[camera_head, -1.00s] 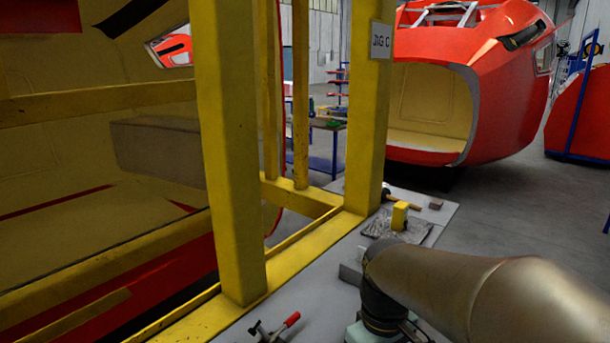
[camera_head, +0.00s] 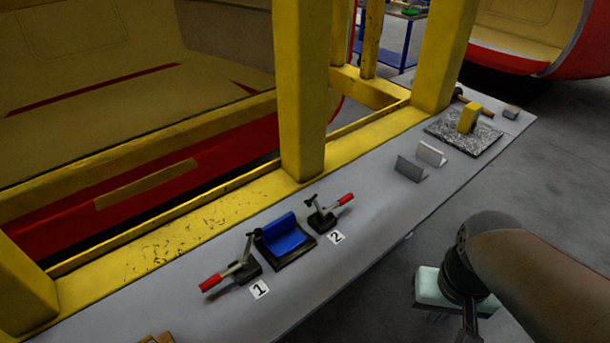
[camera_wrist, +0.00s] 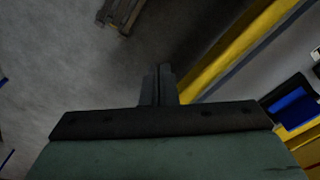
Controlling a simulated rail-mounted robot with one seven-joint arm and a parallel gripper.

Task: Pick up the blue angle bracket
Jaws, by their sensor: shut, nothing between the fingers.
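The blue angle bracket (camera_head: 283,236) sits in a black holder (camera_head: 290,256) on the grey bench, between two toggle clamps. In the wrist view, a blue patch at the right edge looks like the bracket (camera_wrist: 293,108). My gripper (camera_wrist: 158,72) is shut and empty, its fingers together over floor and the yellow frame. In the head view my wrist is at the lower right, beyond the bench's front edge and well right of the bracket; the fingertips are not clearly seen there.
Clamp 1 (camera_head: 238,268) and clamp 2 (camera_head: 325,216), both red-handled, flank the bracket. A yellow post (camera_head: 300,90) rises behind it. Two grey brackets (camera_head: 431,154) (camera_head: 411,169) and a grey mat (camera_head: 481,143) with a yellow block (camera_head: 468,119) lie farther right. The front bench strip is clear.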

